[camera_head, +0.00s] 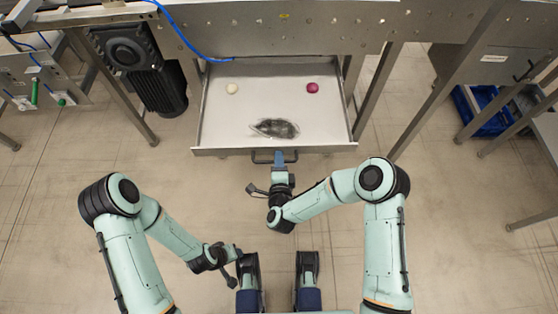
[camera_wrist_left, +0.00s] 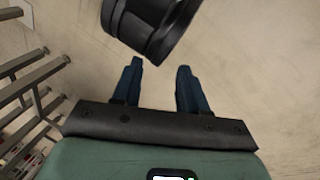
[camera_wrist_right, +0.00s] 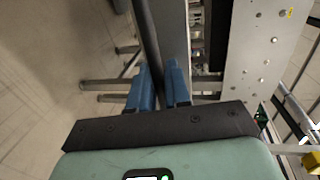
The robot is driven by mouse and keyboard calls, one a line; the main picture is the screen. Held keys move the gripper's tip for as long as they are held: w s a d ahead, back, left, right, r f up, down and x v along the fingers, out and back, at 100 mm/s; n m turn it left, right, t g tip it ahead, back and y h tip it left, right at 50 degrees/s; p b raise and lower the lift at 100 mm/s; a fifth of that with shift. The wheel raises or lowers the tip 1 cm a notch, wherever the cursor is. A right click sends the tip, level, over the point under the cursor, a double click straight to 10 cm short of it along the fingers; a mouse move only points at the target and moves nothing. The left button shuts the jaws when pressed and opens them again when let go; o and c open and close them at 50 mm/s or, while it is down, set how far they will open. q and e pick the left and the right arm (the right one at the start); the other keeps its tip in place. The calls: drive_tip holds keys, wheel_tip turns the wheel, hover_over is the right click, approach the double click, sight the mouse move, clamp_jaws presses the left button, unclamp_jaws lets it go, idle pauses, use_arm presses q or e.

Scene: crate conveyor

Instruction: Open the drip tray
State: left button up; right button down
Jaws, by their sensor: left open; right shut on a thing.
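The drip tray (camera_head: 225,120) is a wide, shallow metal drawer under the conveyor frame. It stands out towards me, its inside in plain view. Its dark bar handle (camera_head: 262,159) is at the middle of the front edge. My right gripper (camera_head: 281,157) is shut on this handle. In the right wrist view the dark handle bar (camera_wrist_right: 148,45) runs between the blue fingers (camera_wrist_right: 161,82). My left gripper (camera_wrist_left: 159,75) is open and empty in the left wrist view, low over the floor and away from the tray.
In the tray lie a pale round thing (camera_head: 232,88), a magenta round thing (camera_head: 313,87) and a dark, blurry patch (camera_head: 274,128). A black motor (camera_head: 155,80) and metal legs flank the tray. A blue crate (camera_head: 485,110) is at right. Floor in front is clear.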

drive_tip(key=c, duration=1.3)
unclamp_jaws()
use_arm(q)
drive_tip(key=shift+g, duration=0.5)
drive_tip(key=s+r+p, duration=0.1)
drive_tip(key=s+d+r+p, duration=0.1)
drive_tip(key=s, duration=0.1)
drive_tip(key=shift+d+r, duration=0.15)
drive_tip(key=shift+d, duration=0.05)
use_arm(e)
drive_tip(key=v, duration=1.3)
drive_tip(key=shift+s, duration=0.15)
